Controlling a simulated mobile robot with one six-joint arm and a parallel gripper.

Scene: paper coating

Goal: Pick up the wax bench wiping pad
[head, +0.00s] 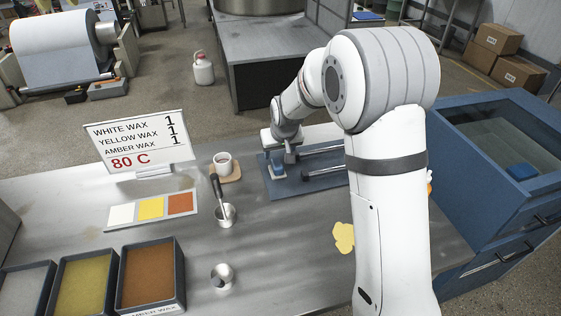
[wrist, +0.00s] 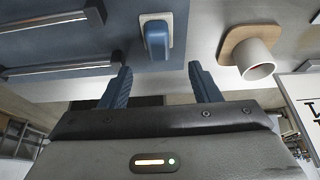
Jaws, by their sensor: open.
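A small pad with a blue grip on a pale base, which looks like the wiping pad (head: 277,166), rests at the left end of a blue mat (head: 305,185) on the bench. In the wrist view the pad (wrist: 157,38) lies ahead of my fingertips, roughly centred between them. My gripper (wrist: 159,70) is open, with nothing between its blue fingers. In the head view my gripper (head: 284,152) is just above and beside the pad, and my arm hides part of the mat. I cannot tell the exact gap to the pad.
Metal bars (head: 322,172) lie on the mat beside the pad. A white cup on a wooden coaster (head: 229,176) stands to the left, near a ladle in a metal cup (head: 226,213). A yellow spill (head: 343,238) marks the bench. A blue bin (head: 480,215) stands right.

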